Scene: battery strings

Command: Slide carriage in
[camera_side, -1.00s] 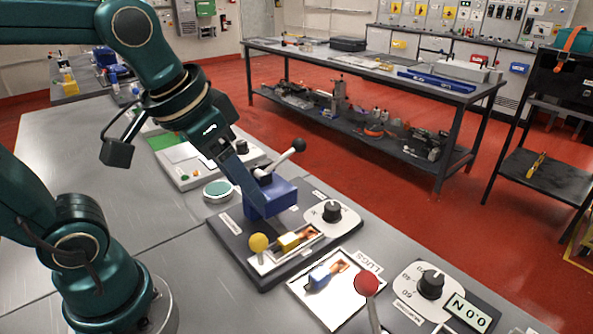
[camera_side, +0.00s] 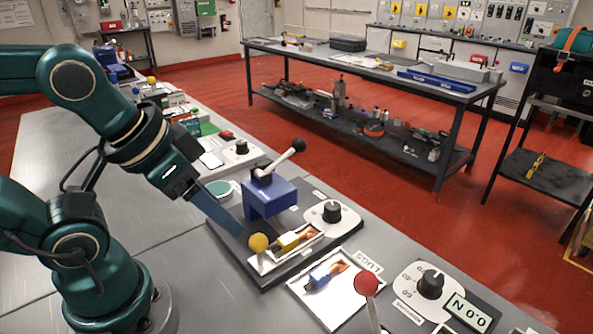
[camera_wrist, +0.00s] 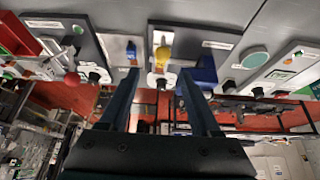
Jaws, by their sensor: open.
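The carriage (camera_side: 264,263) is a pale sliding tray with a yellow ball knob (camera_side: 258,243) at its near left end. It lies in a slot of the dark base plate (camera_side: 238,268), in front of the blue press (camera_side: 270,198), and a yellow lug (camera_side: 289,241) with a copper-coloured end lies in it. My gripper (camera_side: 238,232) is low over the plate, just left of the knob and apparently not holding it. In the wrist view my gripper (camera_wrist: 160,76) is open, with the yellow knob (camera_wrist: 162,53) showing between and beyond the fingertips.
The press has a lever with a black ball (camera_side: 298,145). A white dial panel (camera_side: 331,213) stands right of it. A white LUGS tray (camera_side: 325,310) with a blue lug and a red ball lever (camera_side: 367,284) are at the front right. Bare grey table lies to the left.

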